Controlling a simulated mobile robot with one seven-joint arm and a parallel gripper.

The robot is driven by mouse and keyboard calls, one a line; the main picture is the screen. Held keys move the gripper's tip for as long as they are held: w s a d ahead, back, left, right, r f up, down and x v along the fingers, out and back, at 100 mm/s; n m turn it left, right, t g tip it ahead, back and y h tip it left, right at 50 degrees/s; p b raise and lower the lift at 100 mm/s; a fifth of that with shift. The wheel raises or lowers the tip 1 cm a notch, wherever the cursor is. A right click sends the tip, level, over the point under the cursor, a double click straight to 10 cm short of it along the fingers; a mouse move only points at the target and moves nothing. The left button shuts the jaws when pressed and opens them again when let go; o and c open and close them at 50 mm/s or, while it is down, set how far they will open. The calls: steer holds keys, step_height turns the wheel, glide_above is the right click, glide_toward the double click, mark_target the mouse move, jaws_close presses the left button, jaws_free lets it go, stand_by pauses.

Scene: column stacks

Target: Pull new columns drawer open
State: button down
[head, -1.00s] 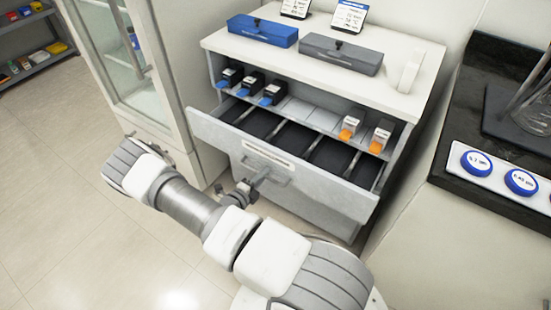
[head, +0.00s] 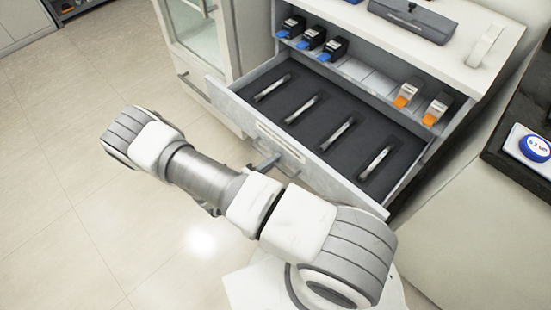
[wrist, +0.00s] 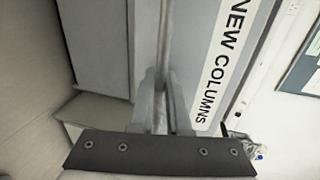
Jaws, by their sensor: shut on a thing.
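The new columns drawer is pulled out of the white cabinet; its grey front (head: 300,150) faces my arm in the head view. Inside, several slim columns lie in a row on a dark liner. In the wrist view the drawer front (wrist: 210,40) carries a "NEW COLUMNS" label (wrist: 222,65). My gripper (wrist: 158,115) is shut on the drawer's bar handle (wrist: 164,40). In the head view the handle (head: 292,150) is partly hidden by my arm.
Above the drawer, a shelf holds black cartridges with blue ends (head: 311,40) and ones with orange ends (head: 407,92). A grey case (head: 412,20) lies on the cabinet top. A glass-doored cabinet (head: 195,30) stands at left. The floor (head: 60,200) at left is clear.

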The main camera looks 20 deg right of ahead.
steer(key=shift+a, duration=0.25)
steer(key=c, duration=1.2)
jaws_free()
steer(key=shift+o, duration=0.2)
steer(key=p+v, duration=0.1)
steer(key=v, duration=1.6)
steer(key=shift+s+p, duration=0.2)
steer(key=shift+p, duration=0.2)
steer(key=shift+a, duration=0.15)
